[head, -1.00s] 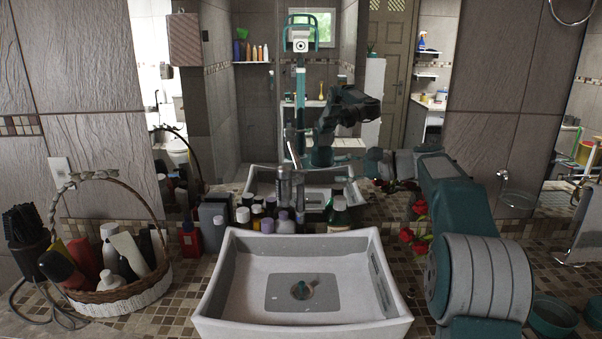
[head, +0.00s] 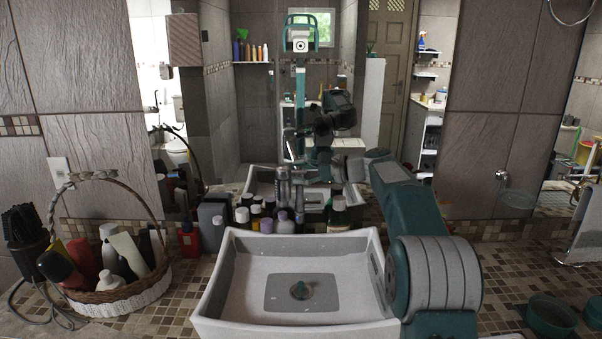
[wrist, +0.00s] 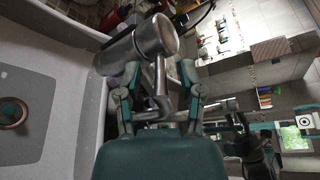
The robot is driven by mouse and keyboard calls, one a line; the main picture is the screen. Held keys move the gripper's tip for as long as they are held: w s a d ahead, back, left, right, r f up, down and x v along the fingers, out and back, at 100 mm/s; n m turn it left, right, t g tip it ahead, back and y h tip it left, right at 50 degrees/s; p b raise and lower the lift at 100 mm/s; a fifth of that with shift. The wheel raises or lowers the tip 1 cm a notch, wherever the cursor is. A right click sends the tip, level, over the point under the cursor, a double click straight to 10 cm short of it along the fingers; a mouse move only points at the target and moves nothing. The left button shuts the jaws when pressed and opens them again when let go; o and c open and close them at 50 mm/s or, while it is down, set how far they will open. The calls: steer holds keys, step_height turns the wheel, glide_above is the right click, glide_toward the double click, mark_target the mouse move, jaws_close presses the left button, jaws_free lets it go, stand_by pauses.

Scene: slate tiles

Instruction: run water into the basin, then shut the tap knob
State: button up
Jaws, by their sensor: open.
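The white rectangular basin (head: 230,300) stands on the tiled counter. A teal plug (head: 301,291) sits at its drain, and I see no water in it. The metal tap (head: 284,190) stands behind the basin's far rim. In the wrist view the tap's thick round metal body (wrist: 154,38) is just beyond my fingers, with a thin metal lever or stem, perhaps the knob, running down between them. My gripper (wrist: 160,85) is open, one finger on each side of that stem. Contact cannot be told. In the head view my arm partly covers the basin's right side.
Several bottles (head: 266,225) crowd behind the basin beside the tap. A wicker basket (head: 130,295) of toiletries stands at left. A teal bowl (head: 550,315) is at front right. A large mirror behind the counter reflects the room and me.

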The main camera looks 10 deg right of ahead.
steer(key=shift+c, duration=0.3)
jaws_close()
steer(key=shift+s, duration=0.1)
steer(key=shift+s+a+f+m+t+h, duration=0.1)
steer(key=shift+s+a+m+t+h, duration=0.3)
steer(key=shift+m+t+h, duration=0.95)
steer(key=shift+s+a+m+t+h, duration=0.25)
steer(key=shift+s+m+t+h, duration=0.3)
steer(key=shift+m+t+h, duration=0.85)
steer(key=shift+s+a+f+m+t+h, duration=0.1)
steer(key=shift+s+a+m+t+h, duration=0.5)
steer(key=shift+m+h, duration=1.3)
steer(key=shift+w+d+r+t+h, duration=0.1)
steer(key=shift+w+d+t+h, duration=0.05)
steer(key=shift+d+t+h, duration=0.15)
